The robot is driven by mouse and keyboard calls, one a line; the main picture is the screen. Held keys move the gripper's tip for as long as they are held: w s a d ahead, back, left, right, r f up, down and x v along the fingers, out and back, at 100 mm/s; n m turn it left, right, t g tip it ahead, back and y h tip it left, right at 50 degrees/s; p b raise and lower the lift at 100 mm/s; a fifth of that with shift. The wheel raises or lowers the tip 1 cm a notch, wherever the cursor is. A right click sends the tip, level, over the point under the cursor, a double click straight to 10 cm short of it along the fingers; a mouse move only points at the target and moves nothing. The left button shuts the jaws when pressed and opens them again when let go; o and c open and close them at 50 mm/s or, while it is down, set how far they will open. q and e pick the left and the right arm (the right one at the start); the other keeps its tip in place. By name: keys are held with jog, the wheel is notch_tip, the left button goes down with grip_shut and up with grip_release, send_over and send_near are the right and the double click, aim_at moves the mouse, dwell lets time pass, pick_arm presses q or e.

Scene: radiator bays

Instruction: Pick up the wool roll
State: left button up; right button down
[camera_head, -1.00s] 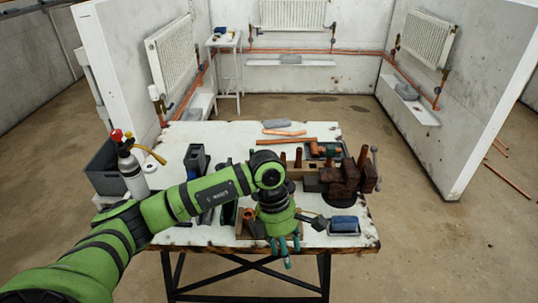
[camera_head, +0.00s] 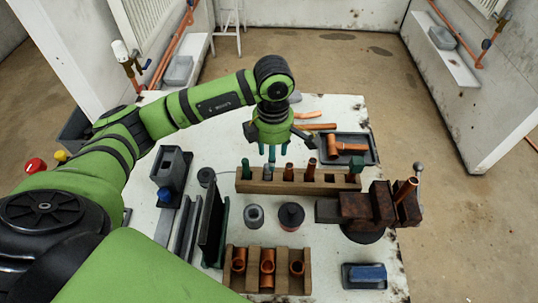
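A small grey roll with a dark hole in its top, which looks like the wool roll (camera_head: 253,216), stands upright on the white-topped bench (camera_head: 338,222), left of a dark round tin (camera_head: 291,216). My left gripper (camera_head: 272,153) points down above the far wooden rack (camera_head: 310,181), beyond the roll and apart from it. Its dark finger links are spread wide and it looks open, with no object clearly held. Its teal tips partly overlap the rack in the picture. My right gripper is not in view.
The near wooden block (camera_head: 268,282) holds copper fittings. A vise (camera_head: 370,208) stands at right, a blue block in a tray (camera_head: 365,276) at the near right, and a tray with copper pieces (camera_head: 345,148) beyond. Upright dark plates (camera_head: 212,225) stand left of the roll.

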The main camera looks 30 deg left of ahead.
aim_at(267, 165)
pick_arm(q)
jog(key=shift+s+f+p, duration=0.4)
jog(key=shift+s+f, duration=0.05)
jog(key=shift+f, duration=0.15)
jog(key=shift+s+a+f+p, duration=0.15)
jog(key=shift+f+p, duration=0.25)
jog(key=shift+f, duration=0.1)
jog(key=shift+s+a+f+p, duration=0.1)
jog(key=shift+s+f+p, duration=0.05)
jog(key=shift+f+p, duration=0.3)
jog(key=f, duration=0.2)
jog(key=shift+w+a+f+p, duration=0.15)
jog(key=shift+a+f+p, duration=0.05)
jog(key=shift+f+p, duration=0.15)
jog(key=shift+f, duration=0.4)
grip_shut()
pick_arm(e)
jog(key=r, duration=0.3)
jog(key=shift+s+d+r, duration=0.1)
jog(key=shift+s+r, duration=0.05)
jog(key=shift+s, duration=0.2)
